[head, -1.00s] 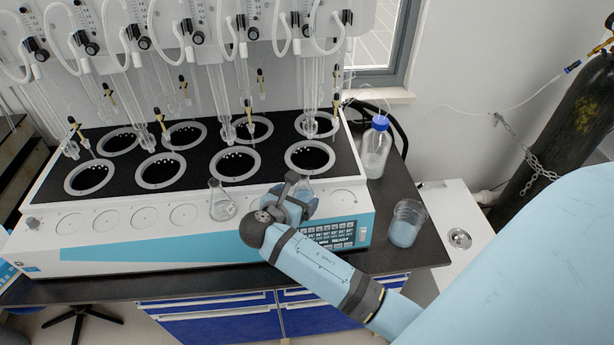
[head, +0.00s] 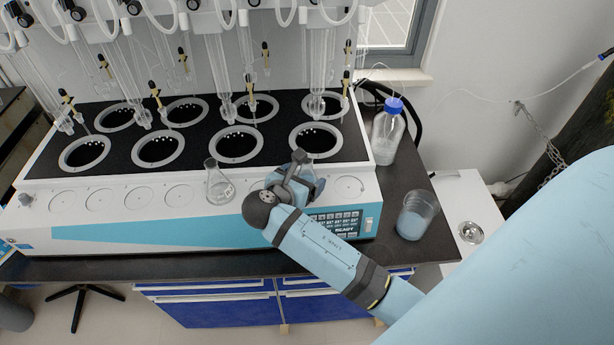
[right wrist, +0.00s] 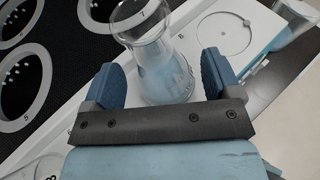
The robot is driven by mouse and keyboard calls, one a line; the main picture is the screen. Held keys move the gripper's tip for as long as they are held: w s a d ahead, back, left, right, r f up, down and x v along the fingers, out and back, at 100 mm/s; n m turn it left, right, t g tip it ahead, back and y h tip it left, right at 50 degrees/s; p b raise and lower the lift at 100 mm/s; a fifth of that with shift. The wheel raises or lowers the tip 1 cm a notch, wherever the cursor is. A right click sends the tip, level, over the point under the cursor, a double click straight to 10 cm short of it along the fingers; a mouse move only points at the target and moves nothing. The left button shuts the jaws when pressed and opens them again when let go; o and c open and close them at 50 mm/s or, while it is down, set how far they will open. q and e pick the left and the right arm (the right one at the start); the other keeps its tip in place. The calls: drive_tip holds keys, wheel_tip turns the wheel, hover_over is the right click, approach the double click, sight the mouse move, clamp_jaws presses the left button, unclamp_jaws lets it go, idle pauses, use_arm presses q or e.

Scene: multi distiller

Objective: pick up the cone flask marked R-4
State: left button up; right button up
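A clear cone flask (right wrist: 162,65) with a pale blue tint low down stands between the fingers of my right gripper (right wrist: 160,78) in the right wrist view. The gripper is open, with gaps showing between the flask and both fingers. In the head view my right gripper (head: 300,168) is over the distiller's white front ledge and mostly hides this flask. A second clear cone flask (head: 219,184) stands on the ledge to the left of the gripper. I cannot read a mark on either flask. My left gripper is not in view.
The distiller (head: 110,232) has several ringed black wells and hanging glass tubes behind the ledge. A blue-capped bottle (head: 387,135) and a beaker of pale blue liquid (head: 416,215) stand on the dark bench to its right. A gas cylinder is at the far right.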

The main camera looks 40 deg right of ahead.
drive_tip(key=c, duration=0.9)
drive_tip(key=shift+o, duration=0.2)
drive_tip(key=shift+r, duration=0.15)
